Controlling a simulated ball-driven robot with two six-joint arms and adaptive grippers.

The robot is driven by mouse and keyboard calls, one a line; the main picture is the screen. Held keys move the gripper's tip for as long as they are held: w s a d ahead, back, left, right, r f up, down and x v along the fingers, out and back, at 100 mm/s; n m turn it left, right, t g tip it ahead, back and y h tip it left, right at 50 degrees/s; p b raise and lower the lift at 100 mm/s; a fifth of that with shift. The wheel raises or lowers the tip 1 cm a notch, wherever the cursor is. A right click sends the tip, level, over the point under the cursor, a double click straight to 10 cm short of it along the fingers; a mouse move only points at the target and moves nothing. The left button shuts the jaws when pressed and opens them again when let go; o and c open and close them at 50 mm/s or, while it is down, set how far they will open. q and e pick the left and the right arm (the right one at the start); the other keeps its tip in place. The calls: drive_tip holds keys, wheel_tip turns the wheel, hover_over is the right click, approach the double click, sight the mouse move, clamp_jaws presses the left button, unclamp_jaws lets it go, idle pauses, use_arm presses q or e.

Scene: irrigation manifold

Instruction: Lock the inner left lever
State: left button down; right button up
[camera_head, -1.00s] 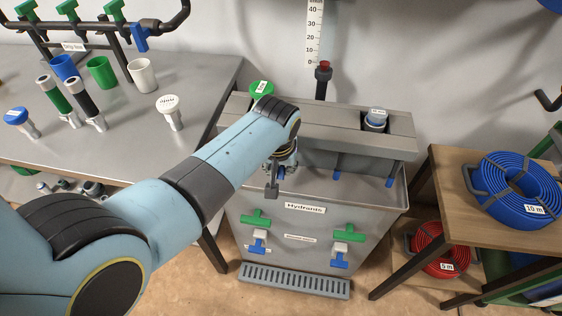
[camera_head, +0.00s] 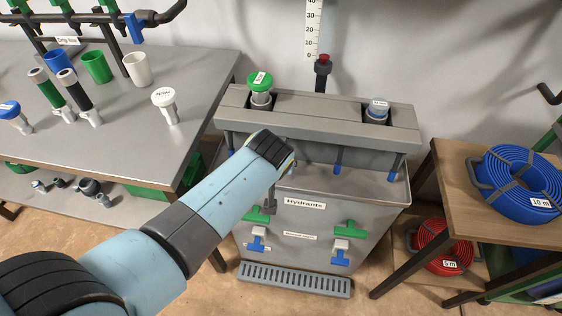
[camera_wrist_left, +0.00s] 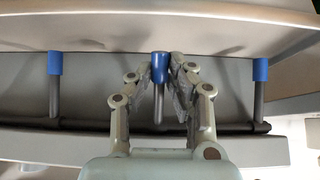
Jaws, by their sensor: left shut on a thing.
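In the left wrist view, a lever with a blue tip (camera_wrist_left: 159,64) on a dark rod stands in the middle of a row. My left gripper (camera_wrist_left: 161,78) has a finger on each side of this lever and is shut on it. Another blue-tipped lever stands to its left (camera_wrist_left: 55,64) and one to its right (camera_wrist_left: 260,72). To the right, two blue-tipped levers (camera_head: 337,168) (camera_head: 389,179) hang under the grey beam (camera_head: 320,126). My right gripper is in neither view.
Below is the grey Hydrants tank (camera_head: 306,235) with green and blue handles on its front. A metal table (camera_head: 190,75) stands left, a wooden stand with hoses (camera_head: 450,175) right.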

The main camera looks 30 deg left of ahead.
use_arm(q)
drive_tip(key=c, duration=1.2)
unclamp_jaws()
drive_tip(key=shift+c, duration=0.2)
drive_tip(key=shift+r, duration=0.1)
